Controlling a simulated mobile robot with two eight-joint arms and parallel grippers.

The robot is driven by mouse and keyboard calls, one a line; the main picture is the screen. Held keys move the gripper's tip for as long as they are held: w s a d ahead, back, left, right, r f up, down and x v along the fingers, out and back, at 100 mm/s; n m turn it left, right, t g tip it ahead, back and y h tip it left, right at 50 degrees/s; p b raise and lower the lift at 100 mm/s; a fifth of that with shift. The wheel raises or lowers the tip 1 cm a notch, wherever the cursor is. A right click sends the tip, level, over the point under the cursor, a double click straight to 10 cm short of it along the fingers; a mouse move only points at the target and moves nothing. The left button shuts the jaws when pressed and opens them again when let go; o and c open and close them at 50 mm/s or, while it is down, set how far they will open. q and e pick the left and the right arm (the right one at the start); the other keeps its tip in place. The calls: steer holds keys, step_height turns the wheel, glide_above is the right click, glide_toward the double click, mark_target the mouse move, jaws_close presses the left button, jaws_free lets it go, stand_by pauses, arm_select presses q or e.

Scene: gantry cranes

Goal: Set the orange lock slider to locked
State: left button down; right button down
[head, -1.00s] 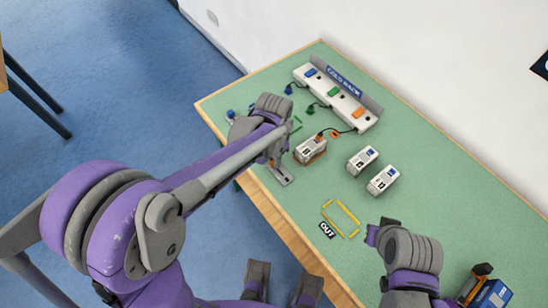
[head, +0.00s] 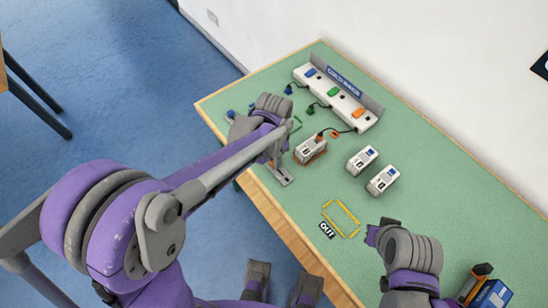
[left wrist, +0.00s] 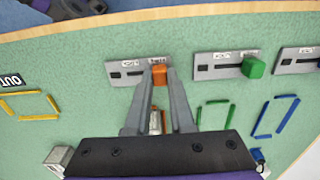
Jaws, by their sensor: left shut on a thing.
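The orange lock slider's knob (left wrist: 160,75) stands at the right end of its slot in the left wrist view. Its grey plate (left wrist: 128,74) has a small label at each end, too small to read surely. My left gripper (left wrist: 161,82) is shut on the orange knob, a fingertip on each side.
A slider with a green knob (left wrist: 255,66) lies to the right in the wrist view, with another plate (left wrist: 297,60) beyond. A white module with an orange plug (head: 311,149) stands close by.

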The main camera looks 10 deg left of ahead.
mark_target(283, 175)
arm_select(q)
steer(key=s+d, duration=0.2)
steer(key=d, duration=0.1)
steer(key=shift+s+d, duration=0.25)
steer(key=shift+s, duration=0.15)
arm_select(e)
steer(key=shift+f, duration=0.1)
steer(key=shift+a, duration=0.1)
arm_select(q)
steer(key=c, duration=0.8)
jaws_free()
steer(key=shift+o, duration=0.2)
steer(key=shift+r, duration=0.1)
step_height(283, 175, up, 11)
steer(key=p, duration=0.1)
arm_select(e)
steer(key=shift+w+r, duration=0.1)
steer(key=shift+r, duration=0.65)
